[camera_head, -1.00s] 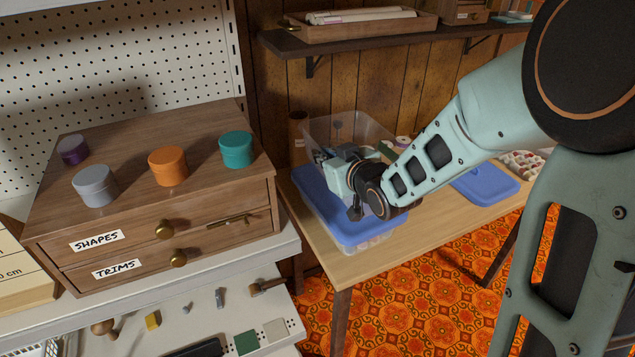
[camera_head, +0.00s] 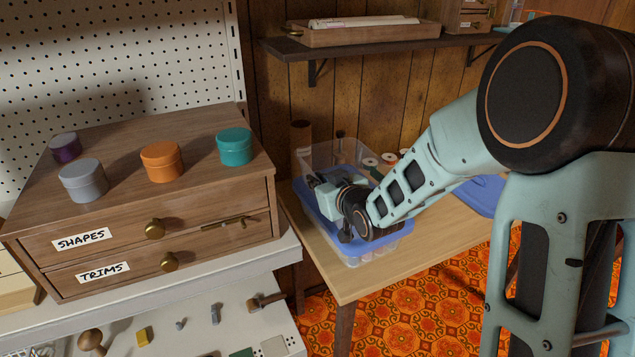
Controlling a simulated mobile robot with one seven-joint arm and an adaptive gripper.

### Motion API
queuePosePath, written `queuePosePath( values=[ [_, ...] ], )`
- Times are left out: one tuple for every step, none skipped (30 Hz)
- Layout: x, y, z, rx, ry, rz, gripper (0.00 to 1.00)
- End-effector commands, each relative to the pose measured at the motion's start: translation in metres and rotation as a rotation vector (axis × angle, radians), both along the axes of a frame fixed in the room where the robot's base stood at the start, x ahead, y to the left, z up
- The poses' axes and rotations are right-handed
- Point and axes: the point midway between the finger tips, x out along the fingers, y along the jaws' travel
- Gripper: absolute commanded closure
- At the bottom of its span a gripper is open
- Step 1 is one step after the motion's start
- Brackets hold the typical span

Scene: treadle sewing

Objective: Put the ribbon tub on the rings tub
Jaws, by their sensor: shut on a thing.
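A clear, open-topped tub (camera_head: 345,151), which I take to be the ribbon tub, is at my gripper (camera_head: 318,183) over the left end of the wooden table. My gripper is shut on it, though the fingertips and the grasped part are mostly hidden behind the wrist. Below is a clear tub with a blue lid (camera_head: 399,232), which I take to be the rings tub; its clear side shows under the lid. The upper tub looks over or on this lid, but my wrist hides whether they touch. I cannot read any label on either tub.
A separate blue lid (camera_head: 484,194) lies on the table (camera_head: 430,232) to the right, partly behind my arm. Spools (camera_head: 389,158) stand behind the tubs. A wooden drawer cabinet (camera_head: 100,208) with several round tins is at left. A shelf (camera_head: 380,45) hangs above.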

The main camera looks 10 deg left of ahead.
Motion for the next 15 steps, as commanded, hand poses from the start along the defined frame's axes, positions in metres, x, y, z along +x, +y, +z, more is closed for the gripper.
queuePosePath(
  values=[
    [0.0002, 0.0001, -0.0006, 0.0, -0.001, 0.0, 1.0],
    [0.0002, 0.0, -0.0018, 0.0, -0.001, 0.0, 1.0],
    [0.0003, 0.0, -0.0032, 0.0, -0.001, 0.0, 1.0],
    [0.0, -0.0001, -0.0036, 0.0, 0.0, 0.0, 0.91],
    [0.0, -0.0001, -0.0025, 0.0, 0.0, 0.0, 0.87],
    [-0.0001, -0.0001, -0.0024, -0.001, 0.001, 0.0, 0.83],
    [-0.0001, -0.0001, -0.0024, -0.001, 0.001, 0.0, 0.8],
    [-0.0001, -0.0001, -0.0024, 0.0, 0.0, 0.0, 0.76],
    [0.0, -0.0002, -0.0024, -0.001, 0.001, 0.0, 0.74],
    [0.0, -0.0002, -0.0024, -0.001, 0.001, 0.0, 0.74],
    [0.0, -0.0002, -0.0024, -0.001, 0.001, 0.0, 0.74],
    [0.0, -0.0002, -0.0024, -0.001, 0.001, 0.0, 0.74],
    [0.0, -0.0002, -0.0024, -0.001, 0.001, 0.0, 0.74],
    [0.0, -0.0002, -0.0024, -0.001, 0.001, 0.0, 0.74],
    [0.0, -0.0002, -0.0024, -0.001, 0.001, 0.0, 0.74]
  ],
)
